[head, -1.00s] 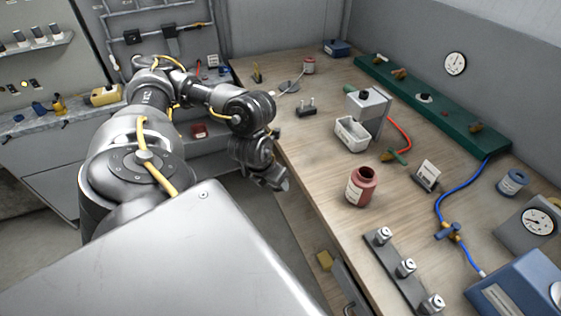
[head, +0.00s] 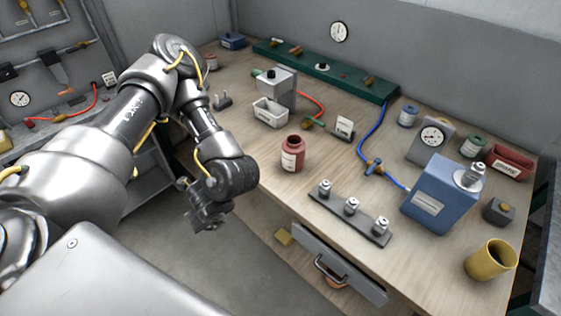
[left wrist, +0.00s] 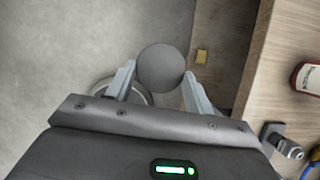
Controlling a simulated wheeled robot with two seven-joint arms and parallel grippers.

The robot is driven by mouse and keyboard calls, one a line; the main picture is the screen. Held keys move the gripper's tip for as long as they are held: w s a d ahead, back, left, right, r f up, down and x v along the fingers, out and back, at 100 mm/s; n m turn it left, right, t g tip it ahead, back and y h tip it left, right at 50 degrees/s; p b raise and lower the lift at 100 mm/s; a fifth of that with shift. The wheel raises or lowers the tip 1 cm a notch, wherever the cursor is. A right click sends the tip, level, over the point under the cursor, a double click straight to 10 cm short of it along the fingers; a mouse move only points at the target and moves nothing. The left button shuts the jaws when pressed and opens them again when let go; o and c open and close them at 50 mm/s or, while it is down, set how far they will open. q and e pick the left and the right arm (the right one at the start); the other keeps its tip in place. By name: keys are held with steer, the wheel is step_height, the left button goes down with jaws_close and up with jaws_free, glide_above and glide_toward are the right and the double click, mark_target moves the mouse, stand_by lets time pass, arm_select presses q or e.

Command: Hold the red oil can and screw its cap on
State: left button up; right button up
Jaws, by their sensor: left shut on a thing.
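The red oil can (head: 293,155) stands upright on the wooden bench, its dark round mouth open at the top and a pale label on its side. It also shows at the right edge of the left wrist view (left wrist: 308,80), partly cut off. My left gripper (head: 207,222) is off the bench's front edge, left of the can and nearer to me, apart from it. In the left wrist view its fingers are shut on a round dark grey disc (left wrist: 162,68), which looks like the cap. The head view does not show the disc clearly. My right gripper is out of view.
A strip with several metal fittings (head: 350,213) lies right of the can. A white tray (head: 271,113), grey box and card stand behind it. A blue box (head: 440,192) and yellow cup (head: 490,260) are further right. A drawer (head: 340,265) juts out below the bench's front edge.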

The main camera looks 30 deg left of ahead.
arm_select(q)
steer(key=n, duration=0.1)
steer(key=n+g, duration=0.1)
steer(key=n, duration=0.1)
steer(key=s+f+n+g, duration=0.1)
steer(key=n, duration=0.1)
steer(key=shift+a, duration=0.2)
steer(key=w+d+f+n+g+h+b, duration=0.1)
steer(key=d+f+n+g+h+b, duration=0.1)
steer(key=d+n, duration=0.4)
steer(key=w+d+f+n+g+h+b, duration=0.2)
steer(key=d+f+n+b, duration=0.3)
steer(key=n, duration=0.6)
steer(key=shift+d+n, duration=0.3)
steer(key=shift+d, duration=0.75)
steer(key=shift+a+f, duration=0.1)
steer(key=shift+s, duration=0.15)
